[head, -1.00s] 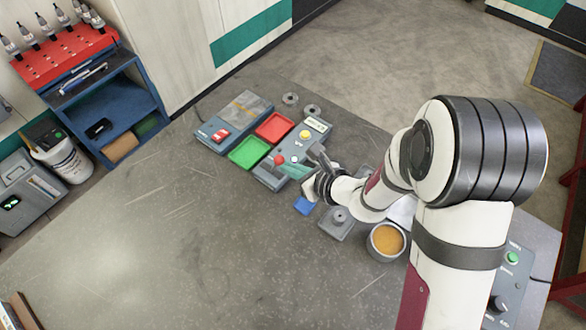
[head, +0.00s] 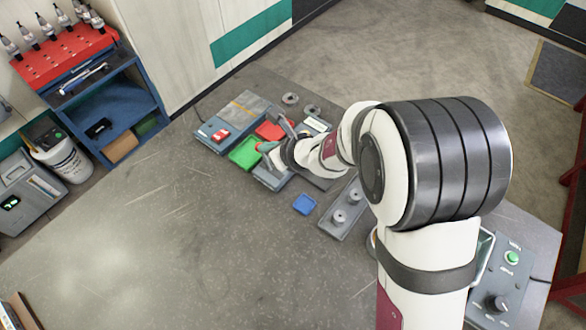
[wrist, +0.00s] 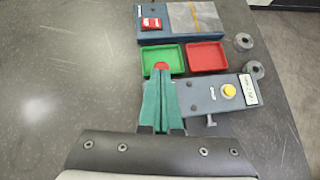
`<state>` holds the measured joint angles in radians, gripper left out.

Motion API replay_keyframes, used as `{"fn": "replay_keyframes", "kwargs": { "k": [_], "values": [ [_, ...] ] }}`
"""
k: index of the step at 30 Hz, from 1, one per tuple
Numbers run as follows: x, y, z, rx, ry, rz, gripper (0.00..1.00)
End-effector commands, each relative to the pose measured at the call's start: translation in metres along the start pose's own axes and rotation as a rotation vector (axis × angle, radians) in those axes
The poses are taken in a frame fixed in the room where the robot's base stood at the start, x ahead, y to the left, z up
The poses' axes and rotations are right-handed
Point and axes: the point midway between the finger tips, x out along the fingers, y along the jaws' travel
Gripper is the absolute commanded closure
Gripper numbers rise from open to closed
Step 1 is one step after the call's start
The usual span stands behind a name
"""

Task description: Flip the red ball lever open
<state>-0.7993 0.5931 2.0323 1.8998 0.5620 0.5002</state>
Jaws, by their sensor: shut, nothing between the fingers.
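The red ball (wrist: 161,66) of the lever shows in the wrist view at the tips of my gripper's fingers, by the near edge of the green tray. The fingers partly cover it, and the lever's rod is hidden. I cannot tell whether the tips touch the ball. The grey-blue box (wrist: 204,100) with a yellow button lies to the right of the fingers. My gripper (wrist: 161,72) is shut, its teal fingers together with nothing between them. In the head view my gripper (head: 264,147) is over the left end of the box, which my arm largely hides.
The green tray (wrist: 161,55) and red tray (wrist: 206,55) lie just beyond the box. A blue-grey base (wrist: 190,18) with a red switch stands behind them. Grey rings (wrist: 243,41) lie right.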

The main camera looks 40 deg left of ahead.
Motion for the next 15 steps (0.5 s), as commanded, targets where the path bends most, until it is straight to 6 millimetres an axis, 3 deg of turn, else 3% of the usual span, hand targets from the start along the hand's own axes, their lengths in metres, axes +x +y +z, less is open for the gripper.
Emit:
{"fn": "replay_keyframes", "kwargs": {
  "k": [15],
  "values": [
    [0.0113,0.0028,0.0094,0.001,-0.001,0.0,1.0]
  ]
}}
